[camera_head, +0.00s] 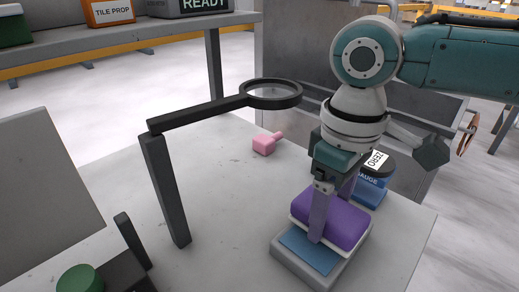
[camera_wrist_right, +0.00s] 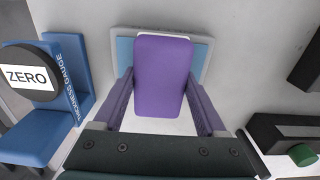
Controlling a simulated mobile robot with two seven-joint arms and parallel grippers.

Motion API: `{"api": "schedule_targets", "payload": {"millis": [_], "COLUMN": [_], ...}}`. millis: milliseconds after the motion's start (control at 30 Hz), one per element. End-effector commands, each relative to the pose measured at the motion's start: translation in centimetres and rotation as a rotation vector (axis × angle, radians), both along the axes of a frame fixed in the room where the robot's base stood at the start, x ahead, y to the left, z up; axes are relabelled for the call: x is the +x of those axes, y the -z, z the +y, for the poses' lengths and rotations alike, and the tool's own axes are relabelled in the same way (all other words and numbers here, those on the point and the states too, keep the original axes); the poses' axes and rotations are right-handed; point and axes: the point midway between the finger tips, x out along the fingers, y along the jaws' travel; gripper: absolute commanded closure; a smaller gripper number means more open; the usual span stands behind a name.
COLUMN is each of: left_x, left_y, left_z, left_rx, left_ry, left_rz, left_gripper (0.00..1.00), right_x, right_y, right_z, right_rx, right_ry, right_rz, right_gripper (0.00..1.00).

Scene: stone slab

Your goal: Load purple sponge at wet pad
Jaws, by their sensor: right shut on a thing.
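The purple sponge (camera_head: 342,222) has a pale white underside. My right gripper (camera_head: 328,220) points down and is shut on it, one finger on each side. The wet pad is a blue sheet (camera_head: 308,252) in a light grey tray (camera_head: 296,278). The sponge is over the pad and hides much of it; I cannot tell whether they touch. In the right wrist view the sponge (camera_wrist_right: 161,75) lies between both fingers, with the blue pad (camera_wrist_right: 125,52) showing on both sides. My left gripper is not in view.
A blue thickness gauge (camera_head: 370,190) with a black ZERO dial stands close behind the gripper. A green knob (camera_head: 79,278) is at front left. The slab's middle is clear.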

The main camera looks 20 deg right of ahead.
Motion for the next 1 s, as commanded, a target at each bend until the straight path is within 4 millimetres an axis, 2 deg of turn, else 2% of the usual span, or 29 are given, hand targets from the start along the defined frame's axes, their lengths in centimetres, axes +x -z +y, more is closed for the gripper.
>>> {"api": "schedule_targets", "payload": {"millis": [1000], "left_x": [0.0], "left_y": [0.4], "left_z": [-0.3], "left_rx": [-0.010], "left_ry": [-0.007], "left_rz": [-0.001], "left_gripper": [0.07], "right_x": [0.0], "right_y": [1.0], "right_z": [0.0], "right_rx": [0.000], "right_ry": [0.000], "right_rz": [0.000], "right_gripper": [0.70]}}
